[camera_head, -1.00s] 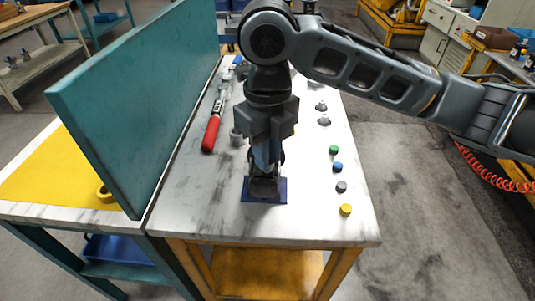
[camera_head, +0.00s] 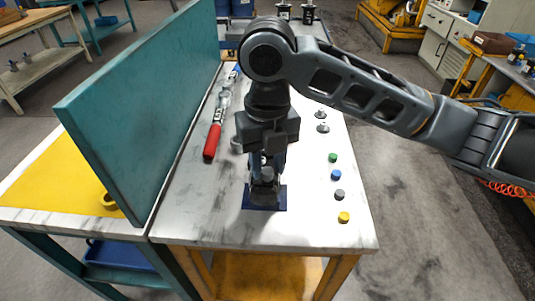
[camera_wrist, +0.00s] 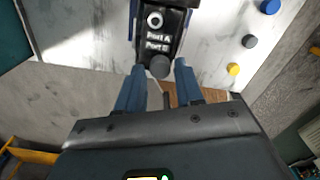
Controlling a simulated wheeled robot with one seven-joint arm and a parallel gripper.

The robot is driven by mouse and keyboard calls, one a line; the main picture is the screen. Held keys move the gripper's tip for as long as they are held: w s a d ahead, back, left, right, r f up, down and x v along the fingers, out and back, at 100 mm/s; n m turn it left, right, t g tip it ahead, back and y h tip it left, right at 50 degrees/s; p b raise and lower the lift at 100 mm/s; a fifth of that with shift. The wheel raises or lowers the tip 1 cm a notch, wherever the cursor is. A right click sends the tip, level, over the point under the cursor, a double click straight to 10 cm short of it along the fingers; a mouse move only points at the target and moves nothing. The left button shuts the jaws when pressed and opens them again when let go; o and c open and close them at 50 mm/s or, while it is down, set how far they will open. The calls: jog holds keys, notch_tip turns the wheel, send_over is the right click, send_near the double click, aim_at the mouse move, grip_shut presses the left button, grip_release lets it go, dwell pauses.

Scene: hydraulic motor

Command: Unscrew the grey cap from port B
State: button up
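The dark hydraulic motor stands on a blue base plate (camera_head: 265,199) near the bench's front edge. In the wrist view its face (camera_wrist: 163,33) carries the labels Port A and Port B. Port A shows an open pale ring (camera_wrist: 155,20). The grey cap (camera_wrist: 160,67) sits by the Port B label; in the head view it is a small grey disc (camera_head: 267,174). My gripper (camera_head: 267,161) is above the motor, its two blue fingers apart. In the wrist view the fingertips lie on either side of the cap with gaps; whether they are level with it is unclear.
Loose green (camera_head: 332,157), blue (camera_head: 336,174), grey (camera_head: 340,194) and yellow (camera_head: 344,216) caps lie in a row at right. Grey fittings (camera_head: 322,127) lie behind them. A red-handled wrench (camera_head: 212,140) lies left, beside a tall teal panel (camera_head: 150,110).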

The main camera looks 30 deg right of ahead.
jog(key=m+p, duration=0.1)
jog(key=m, duration=0.1)
jog(key=m+p, duration=0.1)
jog(key=m, duration=0.1)
jog(key=shift+r+m, duration=0.2)
jog(key=shift+m, duration=0.1)
jog(key=shift+f+m, duration=0.15)
jog(key=shift+m, duration=0.75)
grip_shut()
jog(key=shift+f+n+b, duration=0.15)
jog(key=shift+n+b, duration=0.25)
jog(key=shift+n, duration=0.3)
jog(key=n+b, duration=0.1)
jog(key=n, duration=0.1)
jog(key=shift+n+b, duration=0.3)
jog(key=shift+b, duration=0.05)
jog(key=shift+r+n+b, duration=0.2)
jog(key=shift+n+b, duration=0.15)
jog(key=shift+n, duration=0.55)
jog(key=shift+f, duration=0.1)
